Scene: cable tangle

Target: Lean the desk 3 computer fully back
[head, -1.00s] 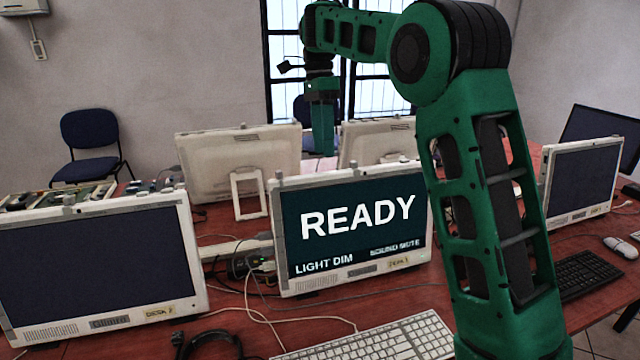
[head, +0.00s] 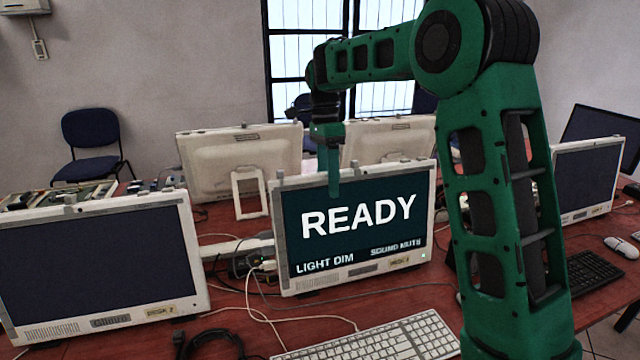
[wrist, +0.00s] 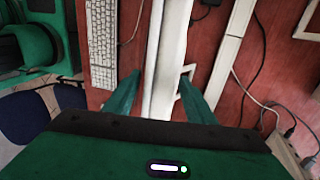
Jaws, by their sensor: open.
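The computer in the middle (head: 355,215) stands nearly upright, its screen lit with READY, LIGHT DIM and SOUND MUTE. Its small desk label (head: 400,262) is hard to read, but it looks like desk 3. My gripper (head: 333,178) points down at this computer's top edge, and one finger shows in front of the screen. In the wrist view, my gripper (wrist: 161,80) is open, with a finger on each side of the white top edge (wrist: 168,60). I cannot tell whether either finger touches it.
A dark-screened computer (head: 95,265) stands at the left and another (head: 590,180) at the right. Two white computer backs (head: 240,160) stand behind. A white keyboard (head: 405,338) lies in front. Cables (head: 262,320) run over the red table.

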